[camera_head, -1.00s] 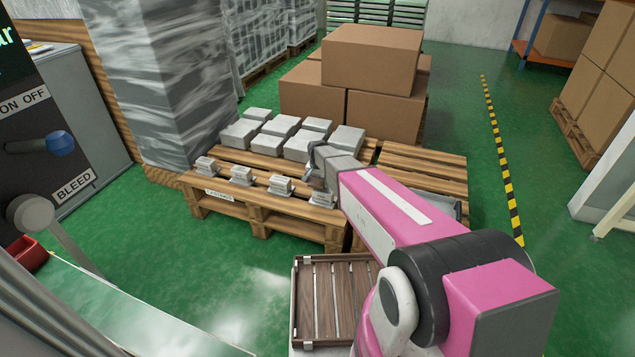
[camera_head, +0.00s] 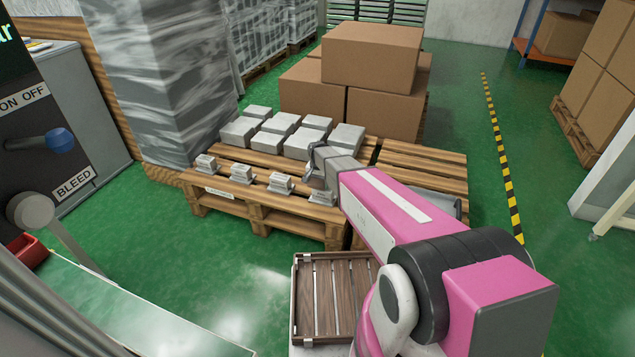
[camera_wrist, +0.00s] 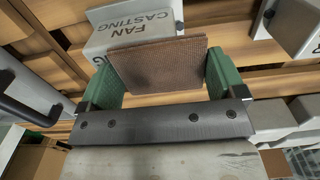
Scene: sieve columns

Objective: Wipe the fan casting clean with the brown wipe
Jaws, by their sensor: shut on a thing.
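My gripper (camera_wrist: 165,85) is shut on the brown wipe (camera_wrist: 158,62), a flat, coarse-textured sheet between the green fingers. The fan casting (camera_wrist: 133,28) is a grey block whose printed label reads upside down in the wrist view. The wipe overlaps its lower right part in that view; I cannot tell whether they touch. In the head view my gripper (camera_head: 316,172) is over the front right of the wooden pallet (camera_head: 262,207). The wipe cannot be made out there, and I cannot tell which block is the fan casting.
Several grey blocks (camera_head: 240,131) stand behind a front row of smaller castings (camera_head: 241,174) on the pallet. Cardboard boxes (camera_head: 372,60) are stacked behind. A slatted wooden crate (camera_head: 318,300) sits nearer me. Green floor (camera_head: 240,270) is clear between crate and pallet.

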